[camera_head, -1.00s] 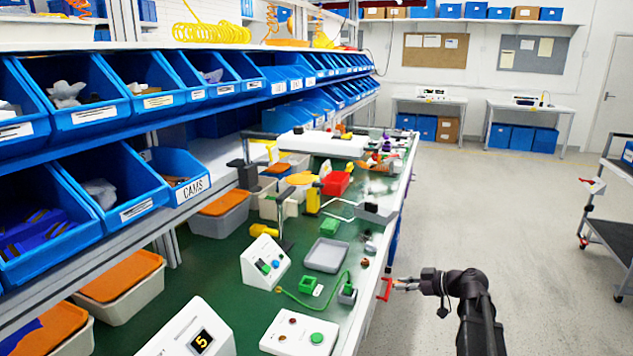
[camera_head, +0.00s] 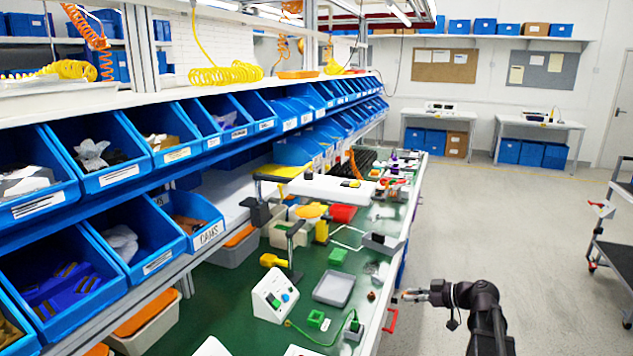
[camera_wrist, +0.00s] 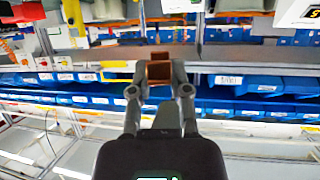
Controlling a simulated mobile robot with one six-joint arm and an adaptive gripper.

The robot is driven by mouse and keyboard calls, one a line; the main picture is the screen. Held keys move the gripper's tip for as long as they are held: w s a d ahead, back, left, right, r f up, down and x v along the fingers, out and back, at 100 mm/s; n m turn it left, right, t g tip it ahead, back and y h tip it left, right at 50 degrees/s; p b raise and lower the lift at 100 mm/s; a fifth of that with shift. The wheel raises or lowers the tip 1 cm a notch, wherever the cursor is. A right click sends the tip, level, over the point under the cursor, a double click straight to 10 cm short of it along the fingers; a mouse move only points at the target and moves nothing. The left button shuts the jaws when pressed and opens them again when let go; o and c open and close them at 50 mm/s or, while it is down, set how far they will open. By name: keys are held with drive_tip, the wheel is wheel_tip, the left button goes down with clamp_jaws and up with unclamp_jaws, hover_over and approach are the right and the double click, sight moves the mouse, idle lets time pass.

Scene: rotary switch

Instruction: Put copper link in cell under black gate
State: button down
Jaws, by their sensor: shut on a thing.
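My gripper (camera_head: 408,296) is out over the aisle, just right of the bench's front edge. In the wrist view its fingers (camera_wrist: 159,82) are closed on a small brown copper-coloured block, the copper link (camera_wrist: 159,71). The link is held up in the air, clear of the bench top; in the head view it is too small to make out. I cannot pick out the black gate or the cell under it for sure in either view.
The green bench top (camera_head: 240,315) carries a grey tray (camera_head: 334,288), a white button box (camera_head: 274,295) and several small parts. Blue bins (camera_head: 110,160) line the shelves at left. A red handle (camera_head: 391,320) sticks out near my gripper. The aisle floor (camera_head: 520,220) is open.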

drive_tip(key=shift+r+p, duration=2.4)
drive_tip(key=shift+r, duration=0.45)
drive_tip(key=shift+f, duration=0.15)
wheel_tip(320, 180, down, 18)
drive_tip(key=b, duration=1.8)
drive_tip(key=shift+w, duration=0.1)
drive_tip(key=w+a, duration=0.2)
drive_tip(key=w, duration=0.1)
drive_tip(key=w+a, duration=0.3)
drive_tip(key=w, duration=0.1)
drive_tip(key=w+a+f+b, duration=0.1)
drive_tip(key=w+a, duration=0.2)
drive_tip(key=shift+w, duration=0.2)
